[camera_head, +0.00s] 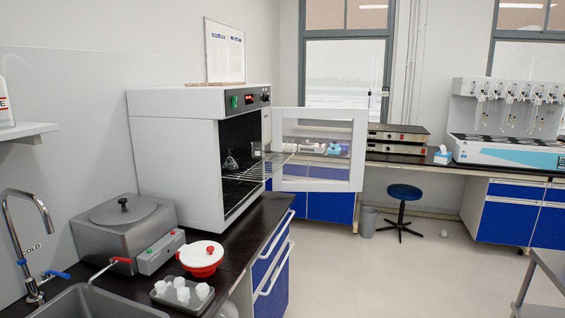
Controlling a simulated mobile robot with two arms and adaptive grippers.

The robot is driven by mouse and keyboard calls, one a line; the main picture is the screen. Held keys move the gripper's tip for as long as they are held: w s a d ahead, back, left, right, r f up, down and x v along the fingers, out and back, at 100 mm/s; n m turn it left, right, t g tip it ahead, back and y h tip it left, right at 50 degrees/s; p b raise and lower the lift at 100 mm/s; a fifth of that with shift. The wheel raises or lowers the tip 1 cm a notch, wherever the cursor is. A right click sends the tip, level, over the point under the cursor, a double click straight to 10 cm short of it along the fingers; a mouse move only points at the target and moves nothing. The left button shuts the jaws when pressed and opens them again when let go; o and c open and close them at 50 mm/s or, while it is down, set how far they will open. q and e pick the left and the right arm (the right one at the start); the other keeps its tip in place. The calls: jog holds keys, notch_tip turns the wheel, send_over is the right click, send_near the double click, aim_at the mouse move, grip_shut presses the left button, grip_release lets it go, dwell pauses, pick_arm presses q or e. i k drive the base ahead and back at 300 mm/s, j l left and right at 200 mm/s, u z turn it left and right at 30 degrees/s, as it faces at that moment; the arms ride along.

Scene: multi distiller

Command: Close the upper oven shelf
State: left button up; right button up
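A white oven (177,150) stands on the dark counter at the left, its front facing right. Its door (357,150), a white frame with a clear window, is swung open to the right. The upper wire shelf (270,166) is pulled out through the opening and sticks out in front of the oven, partly behind or beside the door. A glass flask (231,162) is inside the dark chamber, near the shelf level. Neither of my grippers shows in the view.
A sink is at lower left. Open floor (380,265) lies right of the counter; a blue stool (404,192) stands further back.

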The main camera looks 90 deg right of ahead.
aim_at(290, 157)
jog(key=z, duration=0.5)
jog(key=i+z, duration=0.1)
jog(key=z, duration=0.9)
jog(key=j+z, duration=0.1)
jog(key=z, duration=0.35)
jog(key=i+j+z, duration=0.1)
jog(key=z, duration=0.9)
